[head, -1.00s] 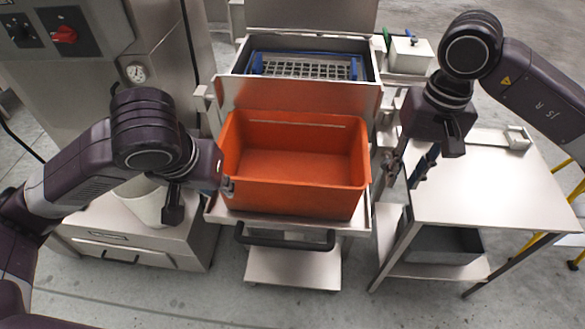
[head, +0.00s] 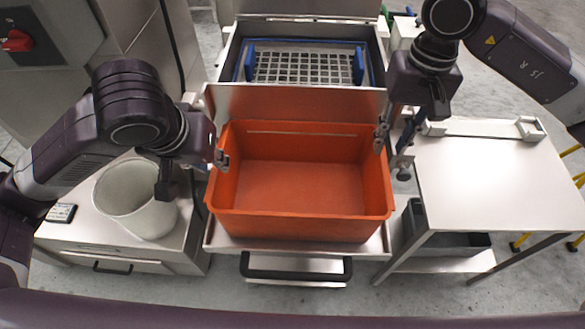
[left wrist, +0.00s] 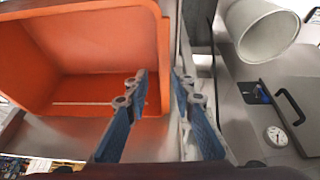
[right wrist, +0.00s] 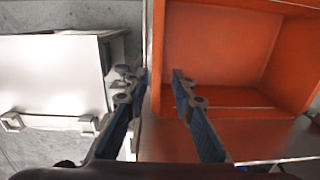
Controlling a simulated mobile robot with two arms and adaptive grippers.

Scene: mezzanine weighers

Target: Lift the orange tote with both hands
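The orange tote (head: 300,228) sits upright and empty on a steel shelf in the middle of the head view. My left gripper (head: 221,158) is at the tote's left wall; in the left wrist view its parted fingers (left wrist: 160,84) lie on either side of the wall's line. My right gripper (head: 381,135) is at the right wall, towards the back corner; in the right wrist view its fingers (right wrist: 156,80) are also apart, one on each side of the wall. Both grippers are open. I cannot tell whether the fingers touch the tote.
A steel panel stands right behind the tote, with a blue-framed grid (head: 305,68) in a bin beyond. A white bucket (head: 137,200) stands on a cabinet at left. A bare steel table (head: 500,180) is at right, with a grey bin (head: 455,243) below. A black handle (head: 296,272) is in front.

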